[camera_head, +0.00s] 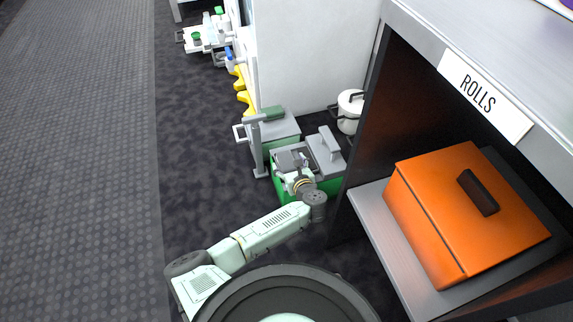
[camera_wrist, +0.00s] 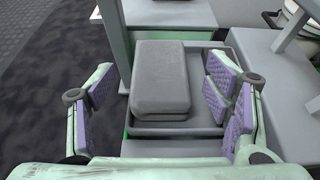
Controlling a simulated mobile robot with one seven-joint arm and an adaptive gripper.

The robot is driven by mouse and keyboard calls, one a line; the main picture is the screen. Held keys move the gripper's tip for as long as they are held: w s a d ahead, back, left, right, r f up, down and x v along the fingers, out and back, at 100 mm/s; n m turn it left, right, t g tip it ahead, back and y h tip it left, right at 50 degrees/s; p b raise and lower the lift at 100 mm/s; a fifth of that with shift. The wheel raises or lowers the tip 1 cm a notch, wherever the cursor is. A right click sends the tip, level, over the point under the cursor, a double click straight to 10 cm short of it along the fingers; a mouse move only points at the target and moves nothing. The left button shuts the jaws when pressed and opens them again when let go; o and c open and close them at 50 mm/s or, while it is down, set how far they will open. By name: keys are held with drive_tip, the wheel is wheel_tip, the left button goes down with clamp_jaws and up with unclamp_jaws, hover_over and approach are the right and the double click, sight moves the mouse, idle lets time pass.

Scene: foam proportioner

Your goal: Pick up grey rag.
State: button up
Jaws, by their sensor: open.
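A grey, rounded, folded-looking block (camera_wrist: 160,75), which seems to be the grey rag, lies in a shallow dark grey tray (camera_wrist: 205,127) in the wrist view. My gripper (camera_wrist: 160,80) is open, with its purple-padded fingers spread to the left and right of the rag. Both fingers look apart from it, and nothing is held. In the head view, my gripper (camera_head: 296,174) is over the grey top of a green-sided unit (camera_head: 324,188). There I cannot make out the rag clearly, as my gripper covers part of the tray.
A grey upright post (camera_head: 257,148) stands left of the unit, and a raised grey handle (camera_head: 329,142) stands to its right. A white pot (camera_head: 349,108) is behind. An orange box (camera_head: 465,215) sits in the shelf at right. Open floor (camera_head: 200,150) lies left.

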drive_tip(key=shift+x, duration=1.3)
drive_tip(key=shift+c, duration=0.4)
drive_tip(key=c, duration=1.1)
